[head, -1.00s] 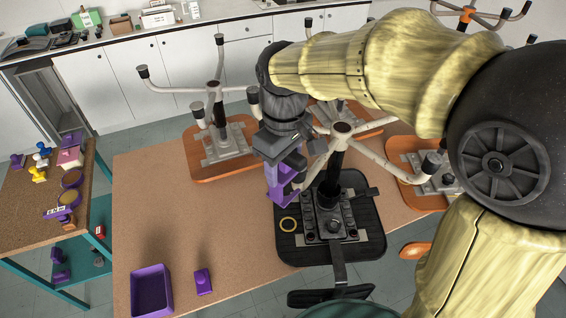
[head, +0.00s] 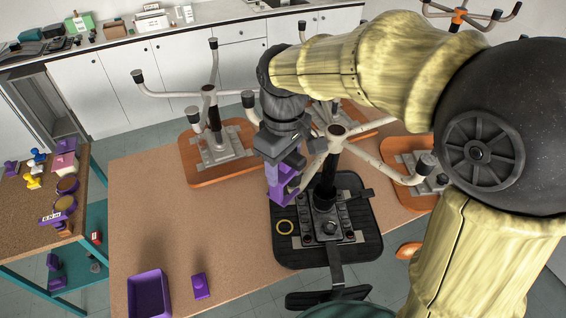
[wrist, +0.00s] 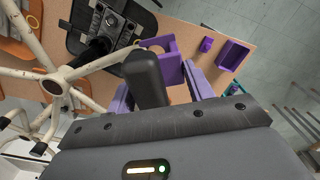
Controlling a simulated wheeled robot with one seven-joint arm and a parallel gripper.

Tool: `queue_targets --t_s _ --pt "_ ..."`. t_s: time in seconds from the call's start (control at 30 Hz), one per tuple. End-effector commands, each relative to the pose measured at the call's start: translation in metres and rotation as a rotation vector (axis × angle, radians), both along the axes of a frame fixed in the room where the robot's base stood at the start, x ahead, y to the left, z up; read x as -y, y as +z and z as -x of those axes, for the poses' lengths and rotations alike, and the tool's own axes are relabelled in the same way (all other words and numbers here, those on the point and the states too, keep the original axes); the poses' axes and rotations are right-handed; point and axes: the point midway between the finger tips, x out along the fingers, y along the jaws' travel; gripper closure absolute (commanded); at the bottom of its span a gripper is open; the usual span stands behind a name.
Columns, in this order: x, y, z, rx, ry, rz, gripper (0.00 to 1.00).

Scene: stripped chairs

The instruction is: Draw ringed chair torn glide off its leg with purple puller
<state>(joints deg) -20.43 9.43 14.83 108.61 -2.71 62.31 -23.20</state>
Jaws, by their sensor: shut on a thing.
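The ringed chair stands upside down on its black seat (head: 287,251), with a yellow ring (head: 285,227) lying on the seat. Its pale legs (head: 312,155) spread from a central hub (head: 337,130) and end in dark glides. My gripper (head: 281,160) is shut on the purple puller (head: 283,185), over the seat's left side. In the wrist view the puller (wrist: 172,62) shows purple parts on both sides of a dark glide (wrist: 148,78) at a leg's end. I cannot tell whether they touch, and the tear is not visible.
Other upturned chairs with orange seats (head: 190,172) stand behind and to the right. A purple tray (head: 150,296) and a small purple block (head: 200,286) lie on the brown table (head: 150,220), its left part mostly clear. A cluttered cork-topped cart (head: 25,225) stands at left.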

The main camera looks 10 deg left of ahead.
Motion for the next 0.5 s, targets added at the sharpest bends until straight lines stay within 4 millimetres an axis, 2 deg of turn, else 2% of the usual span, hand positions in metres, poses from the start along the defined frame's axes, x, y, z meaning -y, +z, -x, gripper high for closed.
queue_targets --t_s 0.5 --pt "0.0055 0.0007 -0.0094 0.000 -0.001 0.000 1.00"
